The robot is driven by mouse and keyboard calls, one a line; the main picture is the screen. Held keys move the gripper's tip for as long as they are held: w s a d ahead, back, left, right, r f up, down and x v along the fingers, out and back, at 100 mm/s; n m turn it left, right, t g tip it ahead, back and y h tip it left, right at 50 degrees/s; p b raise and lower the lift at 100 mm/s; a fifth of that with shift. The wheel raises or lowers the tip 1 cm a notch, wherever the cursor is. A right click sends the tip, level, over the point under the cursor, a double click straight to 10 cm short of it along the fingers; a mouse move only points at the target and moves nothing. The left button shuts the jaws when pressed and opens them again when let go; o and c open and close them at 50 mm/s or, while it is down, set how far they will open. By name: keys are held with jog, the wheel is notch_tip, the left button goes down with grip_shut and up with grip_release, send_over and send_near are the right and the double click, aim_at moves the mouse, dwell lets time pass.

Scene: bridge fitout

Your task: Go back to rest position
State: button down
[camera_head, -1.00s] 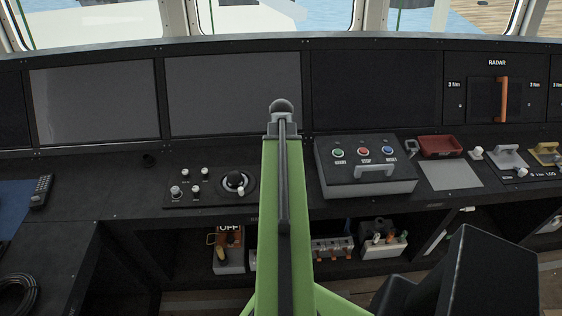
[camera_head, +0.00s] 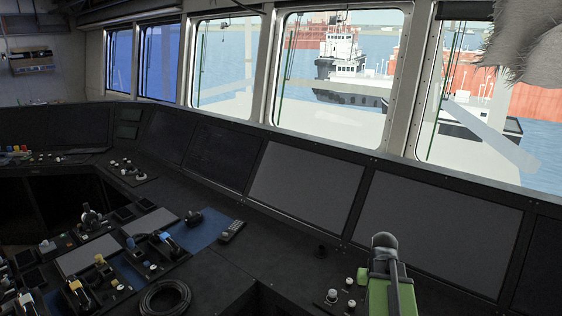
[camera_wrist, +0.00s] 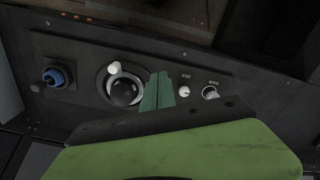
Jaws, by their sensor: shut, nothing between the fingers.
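My gripper (camera_wrist: 157,90) shows in the wrist view as two teal fingers pressed together, with nothing between them. It is over a black console panel (camera_wrist: 215,62), beside a round black ball control (camera_wrist: 124,92) with a white knob. I cannot tell whether the fingertips touch the panel. In the head view my green arm (camera_head: 392,296) stands at the lower right, in front of the console, and the fingers are hidden there.
In the wrist view white knobs (camera_wrist: 184,91) lie right of the fingers and a blue-collared knob (camera_wrist: 54,77) lies left. In the head view a coiled black cable (camera_head: 166,298), a handset (camera_head: 231,231) and several levers (camera_head: 168,243) crowd the console. Grey screens (camera_head: 304,187) line its back.

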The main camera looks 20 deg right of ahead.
jog(key=w+a+n, duration=0.2)
jog(key=a, duration=1.2)
jog(key=w+a+n, duration=0.3)
jog(key=a, duration=1.2)
jog(key=shift+a+n, duration=0.2)
jog(key=shift+n, duration=0.1)
